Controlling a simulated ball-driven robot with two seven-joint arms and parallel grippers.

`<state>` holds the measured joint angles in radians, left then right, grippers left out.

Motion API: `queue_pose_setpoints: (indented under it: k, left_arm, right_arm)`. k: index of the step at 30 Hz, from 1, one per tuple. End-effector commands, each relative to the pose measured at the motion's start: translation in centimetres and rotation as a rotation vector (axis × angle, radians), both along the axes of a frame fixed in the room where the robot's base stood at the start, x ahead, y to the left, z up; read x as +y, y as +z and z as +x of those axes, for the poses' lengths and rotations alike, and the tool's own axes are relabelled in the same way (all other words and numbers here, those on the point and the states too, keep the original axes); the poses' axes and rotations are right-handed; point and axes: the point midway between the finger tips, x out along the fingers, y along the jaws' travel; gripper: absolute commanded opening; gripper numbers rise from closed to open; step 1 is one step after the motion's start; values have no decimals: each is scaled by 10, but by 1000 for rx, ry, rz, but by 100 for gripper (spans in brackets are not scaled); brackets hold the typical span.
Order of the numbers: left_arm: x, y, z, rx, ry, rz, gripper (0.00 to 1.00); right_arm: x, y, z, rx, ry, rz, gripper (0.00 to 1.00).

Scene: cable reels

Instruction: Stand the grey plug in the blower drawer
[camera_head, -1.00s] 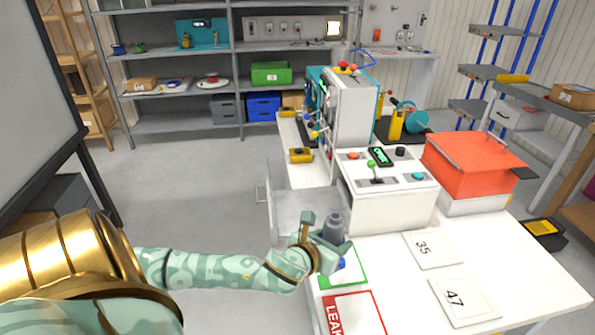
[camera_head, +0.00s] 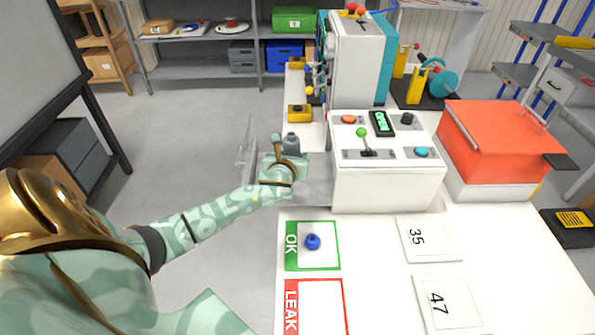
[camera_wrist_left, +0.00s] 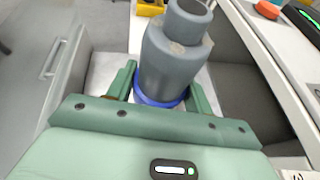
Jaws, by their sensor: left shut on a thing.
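My left gripper (camera_head: 285,160) is shut on the grey plug (camera_head: 291,143), which is upright with its narrower end up. In the left wrist view, the grey plug (camera_wrist_left: 175,55) stands between the fingers (camera_wrist_left: 160,90), with a blue ring at its lower end. The blower (camera_head: 385,185) is a white box with buttons and a green-knobbed lever. Its drawer (camera_head: 312,190) is pulled out on the left side, with a clear front panel (camera_head: 244,150). The gripper and plug are over the drawer area; the gap below the plug is hidden. My right gripper is not in view.
A blue piece (camera_head: 313,242) lies on the green OK card (camera_head: 292,262). The red LEAK card (camera_head: 292,300) and number cards 35 (camera_head: 440,255) and 47 (camera_head: 470,310) lie on the white table. A red-lidded box (camera_head: 490,145) stands right of the blower.

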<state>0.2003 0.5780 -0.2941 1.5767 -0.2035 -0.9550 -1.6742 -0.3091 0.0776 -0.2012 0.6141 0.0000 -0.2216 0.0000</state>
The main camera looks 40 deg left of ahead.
Motion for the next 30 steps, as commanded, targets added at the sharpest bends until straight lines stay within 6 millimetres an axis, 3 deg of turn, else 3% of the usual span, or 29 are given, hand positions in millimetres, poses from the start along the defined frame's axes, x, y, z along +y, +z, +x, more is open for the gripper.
queue_pose_setpoints:
  k: [1, 3, 11, 17, 29, 30]
  left_arm:
    - [3, -22, 7, 8, 1, 0, 26]
    - [6, -32, 16, 6, 0, -1, 26]
    - [11, -46, 31, 4, 0, 1, 26]
    - [12, -81, 35, 8, -2, -2, 26]
    - [12, -83, 35, 4, -2, 1, 26]
    - [12, -83, 35, 5, -2, 0, 57]
  right_arm:
    - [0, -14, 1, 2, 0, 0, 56]
    - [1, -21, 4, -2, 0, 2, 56]
    - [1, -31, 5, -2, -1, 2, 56]
    - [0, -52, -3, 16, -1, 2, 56]
    - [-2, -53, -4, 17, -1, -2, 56]
    - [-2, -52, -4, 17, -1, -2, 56]
